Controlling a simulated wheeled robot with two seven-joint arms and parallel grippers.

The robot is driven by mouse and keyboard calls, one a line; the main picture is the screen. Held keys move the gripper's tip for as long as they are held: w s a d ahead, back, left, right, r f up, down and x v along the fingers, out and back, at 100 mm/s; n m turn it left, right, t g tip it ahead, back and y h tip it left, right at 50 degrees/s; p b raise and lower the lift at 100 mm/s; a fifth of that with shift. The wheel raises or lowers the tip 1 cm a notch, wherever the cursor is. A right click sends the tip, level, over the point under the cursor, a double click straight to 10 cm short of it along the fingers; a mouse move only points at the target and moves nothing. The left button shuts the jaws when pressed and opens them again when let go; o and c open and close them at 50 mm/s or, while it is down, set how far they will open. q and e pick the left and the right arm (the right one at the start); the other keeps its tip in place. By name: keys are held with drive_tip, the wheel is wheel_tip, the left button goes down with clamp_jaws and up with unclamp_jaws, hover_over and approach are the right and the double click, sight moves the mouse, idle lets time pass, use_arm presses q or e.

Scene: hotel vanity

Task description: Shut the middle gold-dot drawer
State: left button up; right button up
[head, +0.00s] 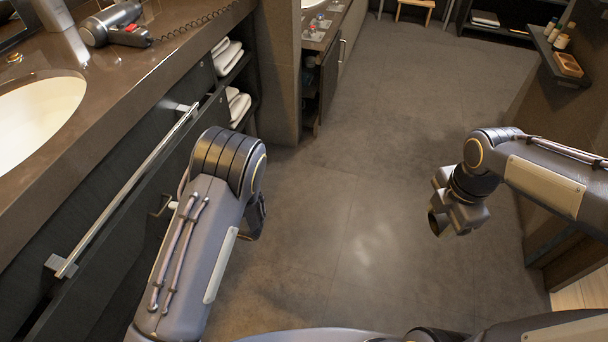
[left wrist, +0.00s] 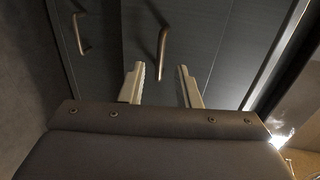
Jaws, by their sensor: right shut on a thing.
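Dark cabinet fronts (left wrist: 210,40) fill the left wrist view, with a bronze handle (left wrist: 163,52) ahead and a second one (left wrist: 80,34) to the left. No gold dot shows, so I cannot tell which front is the middle drawer or how far it is open. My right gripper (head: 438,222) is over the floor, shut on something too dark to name.
A long metal bar (head: 125,195) runs along the vanity front under the counter (head: 140,85), which has a basin (head: 35,120) and a hair dryer (head: 112,25). Folded towels (head: 232,58) sit in a side shelf. The floor (head: 370,170) between the arms is clear.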

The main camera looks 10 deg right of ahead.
sight(165, 208)
use_arm(q)
drive_tip(key=x, duration=0.5)
clamp_jaws()
drive_tip(key=shift+a, duration=0.1)
